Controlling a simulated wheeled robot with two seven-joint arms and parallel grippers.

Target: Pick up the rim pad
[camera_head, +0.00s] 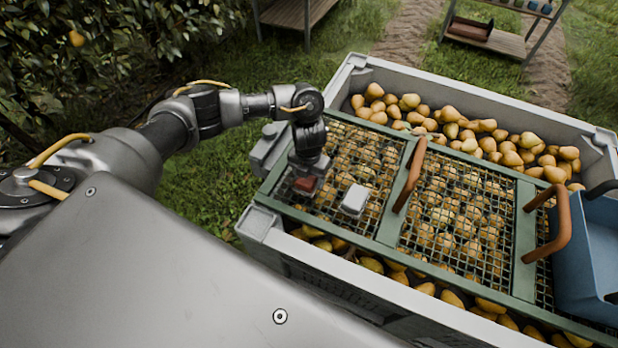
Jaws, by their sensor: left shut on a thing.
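My left gripper (308,169) points down over the left end of the green mesh frame (388,221). It is shut on a small reddish-brown block (305,185), which I take to be the rim pad. The gripper partly hides the block, and I cannot tell whether it touches the mesh. A pale grey block (355,201) lies on the mesh just to the right. My right gripper is out of view.
The mesh frame lies across a large grey crate (480,92) full of pears (480,140). Two brown handles (411,174) (564,228) stand up from it. A grey box-like part (268,148) is at the crate's left rim. A blue bin (588,262) sits at the right.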

